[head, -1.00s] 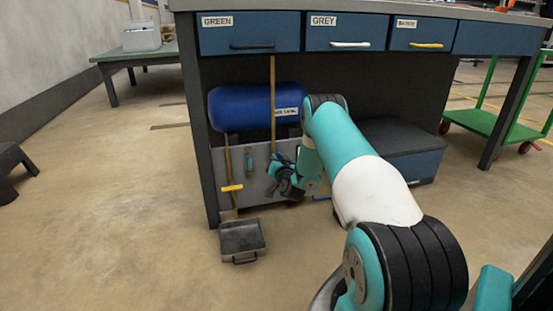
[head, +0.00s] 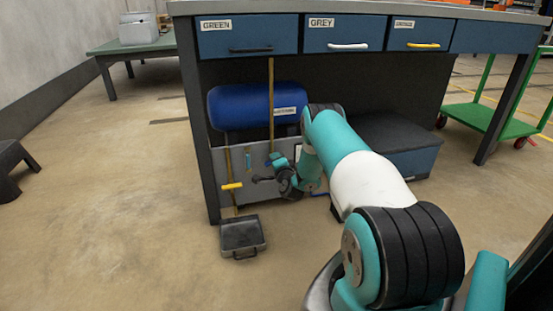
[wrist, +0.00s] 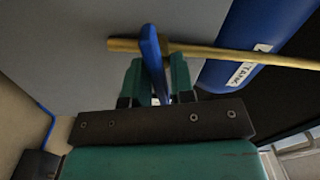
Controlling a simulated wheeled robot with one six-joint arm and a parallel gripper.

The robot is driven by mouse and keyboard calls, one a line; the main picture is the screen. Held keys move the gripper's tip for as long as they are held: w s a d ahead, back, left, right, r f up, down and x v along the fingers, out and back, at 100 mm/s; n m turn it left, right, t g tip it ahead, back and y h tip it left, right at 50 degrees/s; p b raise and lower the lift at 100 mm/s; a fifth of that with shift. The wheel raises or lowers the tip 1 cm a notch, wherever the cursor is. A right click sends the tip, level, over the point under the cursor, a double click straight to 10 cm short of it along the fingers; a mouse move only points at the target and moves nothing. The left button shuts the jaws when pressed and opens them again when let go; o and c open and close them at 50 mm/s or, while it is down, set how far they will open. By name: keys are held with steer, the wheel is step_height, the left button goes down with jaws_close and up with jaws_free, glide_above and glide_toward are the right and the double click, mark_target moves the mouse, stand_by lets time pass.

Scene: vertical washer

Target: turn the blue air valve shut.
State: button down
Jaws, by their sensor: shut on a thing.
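The blue air valve's handle (wrist: 151,45) stands between the two green fingers of my gripper (wrist: 157,78) in the wrist view. The fingers are shut on it, and its far end sticks out past their tips. It lies close to a brass pipe (wrist: 215,53) that runs to the blue tank (wrist: 232,43). In the head view my gripper (head: 277,160) is low under the bench, in front of the grey panel (head: 213,168). The valve is mostly hidden there by my gripper and wrist.
The blue tank (head: 240,107) hangs above the panel. A yellow handle (head: 232,186) sits on a pipe left of my gripper. A grey tray (head: 241,235) lies on the floor in front. A dark blue box (head: 415,162) stands to the right. The floor at left is open.

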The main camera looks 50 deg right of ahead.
steer(key=shift+f+m, duration=0.15)
steer(key=shift+m, duration=1.35)
steer(key=shift+s, duration=0.1)
steer(key=c, duration=1.2)
jaws_free()
steer(key=shift+d, duration=0.1)
steer(key=shift+p, duration=0.3)
